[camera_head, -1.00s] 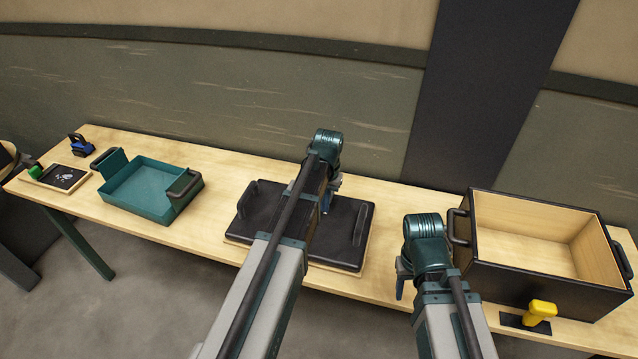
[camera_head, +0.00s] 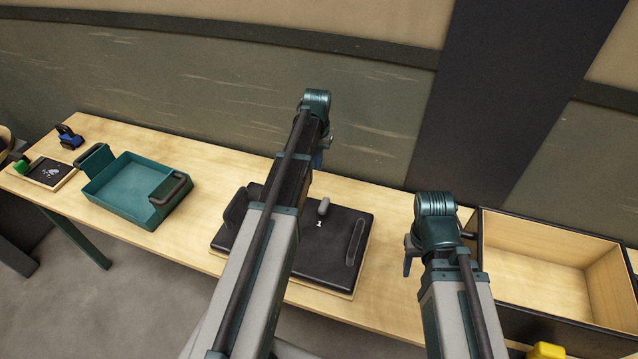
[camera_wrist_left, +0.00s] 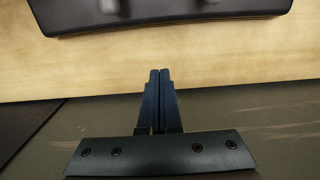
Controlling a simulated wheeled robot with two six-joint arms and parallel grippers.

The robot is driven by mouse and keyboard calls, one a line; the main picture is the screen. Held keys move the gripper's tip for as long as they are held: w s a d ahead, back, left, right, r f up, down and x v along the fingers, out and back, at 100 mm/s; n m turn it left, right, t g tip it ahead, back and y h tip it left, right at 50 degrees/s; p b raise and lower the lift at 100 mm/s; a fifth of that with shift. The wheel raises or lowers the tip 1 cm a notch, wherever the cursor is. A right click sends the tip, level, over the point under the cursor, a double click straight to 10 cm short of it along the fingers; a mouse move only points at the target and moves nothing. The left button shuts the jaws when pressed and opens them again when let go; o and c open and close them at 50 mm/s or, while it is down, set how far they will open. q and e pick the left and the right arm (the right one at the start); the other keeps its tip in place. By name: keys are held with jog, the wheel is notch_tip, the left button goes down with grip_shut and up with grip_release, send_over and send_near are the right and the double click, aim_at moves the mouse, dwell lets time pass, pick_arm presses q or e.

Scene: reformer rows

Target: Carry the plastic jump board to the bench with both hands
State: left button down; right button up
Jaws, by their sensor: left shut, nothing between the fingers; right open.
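A flat black board (camera_head: 297,263) with two raised handles, a grey knob and a white "1" lies on a wooden base on the long wooden table; I take it to be the jump board. My left arm covers part of it. My left gripper (camera_head: 319,158) is beyond the board's far edge, shut and empty. In the left wrist view its fingers (camera_wrist_left: 159,88) are together and the board's edge (camera_wrist_left: 160,15) shows at the top, apart from them. My right gripper (camera_head: 408,266) is open and empty, right of the board and apart from it.
A teal tray (camera_head: 103,197) with raised handles stands left on the table (camera_head: 206,208). A small framed black panel (camera_head: 42,172) and a blue object (camera_head: 68,137) are farther left. A black wood-lined crate (camera_head: 520,322) and a yellow object (camera_head: 546,350) are right. A wall rises behind.

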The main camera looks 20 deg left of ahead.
pick_arm(q)
notch_tip(320, 180, down, 10)
jog(key=b, duration=1)
jog(key=shift+w+f, duration=0.1)
jog(key=shift+f, duration=0.05)
pick_arm(e)
notch_tip(320, 180, down, 10)
jog(key=shift+w+f, duration=0.1)
jog(key=shift+f, duration=0.1)
pick_arm(q)
jog(key=s, duration=0.3)
jog(key=shift+s+d+r, duration=0.15)
jog(key=shift+s+r, duration=0.1)
jog(key=shift+s, duration=0.15)
pick_arm(e)
jog(key=shift+r, duration=0.25)
pick_arm(q)
jog(key=shift+s, duration=0.1)
